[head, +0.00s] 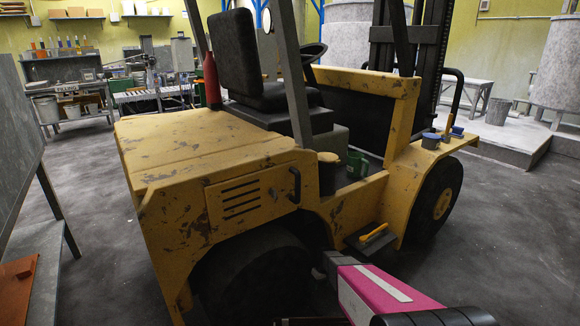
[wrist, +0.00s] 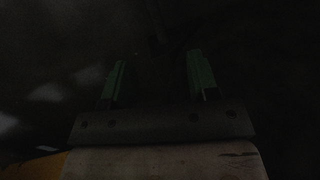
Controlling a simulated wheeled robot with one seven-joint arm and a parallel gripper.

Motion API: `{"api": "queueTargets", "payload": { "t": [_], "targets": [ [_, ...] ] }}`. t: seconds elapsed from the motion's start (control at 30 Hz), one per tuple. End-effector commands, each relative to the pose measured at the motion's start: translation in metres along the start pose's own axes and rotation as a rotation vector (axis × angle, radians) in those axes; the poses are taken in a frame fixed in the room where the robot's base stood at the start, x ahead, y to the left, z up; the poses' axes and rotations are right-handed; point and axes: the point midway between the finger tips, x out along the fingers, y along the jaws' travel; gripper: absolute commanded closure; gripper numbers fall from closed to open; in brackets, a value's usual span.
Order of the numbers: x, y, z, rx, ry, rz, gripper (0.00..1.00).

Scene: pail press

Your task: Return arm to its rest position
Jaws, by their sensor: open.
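In the dark wrist view my gripper (wrist: 157,72) shows two green fingers standing well apart, with nothing visible between them. In the head view my magenta and grey arm (head: 385,292) reaches in from the lower right, low beside the forklift's near side. The gripper itself cannot be made out in that view. The worn yellow forklift (head: 215,150) fills the middle of the head view, and my arm appears in front of its side and lower step.
A green cup (head: 357,164) and a dark yellow-topped container (head: 328,174) stand on the forklift's floor. A yellow-handled item (head: 373,235) lies on its step. A grey board on legs (head: 22,140) stands at left. Grey floor (head: 500,240) is clear at right.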

Motion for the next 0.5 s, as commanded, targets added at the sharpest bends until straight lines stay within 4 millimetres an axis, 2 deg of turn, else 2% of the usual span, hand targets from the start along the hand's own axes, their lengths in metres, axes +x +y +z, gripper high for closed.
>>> {"api": "queueTargets", "payload": {
  "t": [0.03,0.2,0.4,0.5],
  "targets": [
    [-0.041,-0.012,0.019,0.034,0.007,0.013,0.45],
    [-0.141,-0.036,0.060,0.168,0.018,0.055,0.45],
    [-0.241,-0.067,0.119,0.329,0.038,0.105,0.45],
    [-0.277,-0.080,0.145,0.399,0.048,0.126,0.45]
  ]
}}
